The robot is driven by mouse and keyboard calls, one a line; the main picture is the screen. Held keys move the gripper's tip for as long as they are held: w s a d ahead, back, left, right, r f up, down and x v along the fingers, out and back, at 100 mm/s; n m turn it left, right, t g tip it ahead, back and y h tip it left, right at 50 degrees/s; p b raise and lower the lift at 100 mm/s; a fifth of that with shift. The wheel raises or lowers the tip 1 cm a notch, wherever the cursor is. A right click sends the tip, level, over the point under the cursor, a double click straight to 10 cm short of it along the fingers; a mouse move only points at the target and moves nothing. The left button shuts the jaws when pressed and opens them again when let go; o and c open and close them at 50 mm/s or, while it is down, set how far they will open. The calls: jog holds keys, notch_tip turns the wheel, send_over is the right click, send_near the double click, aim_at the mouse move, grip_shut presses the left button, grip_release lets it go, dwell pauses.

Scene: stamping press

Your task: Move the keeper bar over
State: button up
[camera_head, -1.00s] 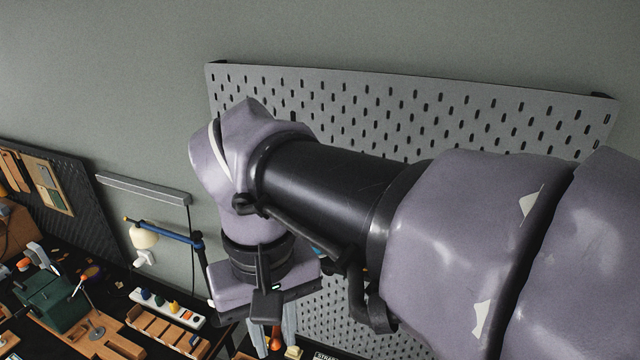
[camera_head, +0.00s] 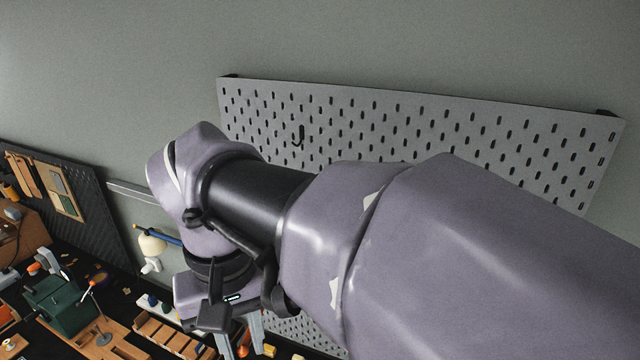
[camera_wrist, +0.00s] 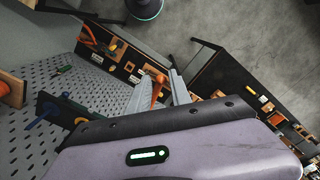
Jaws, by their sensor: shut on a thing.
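My gripper (camera_head: 240,343) hangs low at the bottom of the head view, pointing down. In the wrist view its two pale fingers (camera_wrist: 166,88) are shut on an orange thing (camera_wrist: 157,89), which shows between them. A small orange piece (camera_head: 243,340) also shows by the fingers in the head view. I cannot tell whether this is the keeper bar; most of it is hidden by the fingers and cut off by the frame. No other bar that I can pick out as the keeper bar is in view.
A cluttered bench lies lower left, with a green machine (camera_head: 58,300), a wooden rack (camera_head: 170,335) and a lamp (camera_head: 151,243). Bare floor (camera_wrist: 250,35) shows in the wrist view.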

jog(key=shift+o, duration=0.2)
jog(key=shift+w+a+p, duration=0.2)
jog(key=shift+a+p, duration=0.25)
jog(key=shift+a, duration=0.8)
jog(key=shift+w+a+p, duration=0.2)
jog(key=shift+a+p, duration=0.2)
jog(key=shift+a, duration=0.85)
jog(key=o, duration=1.1)
jog(key=shift+c, duration=0.2)
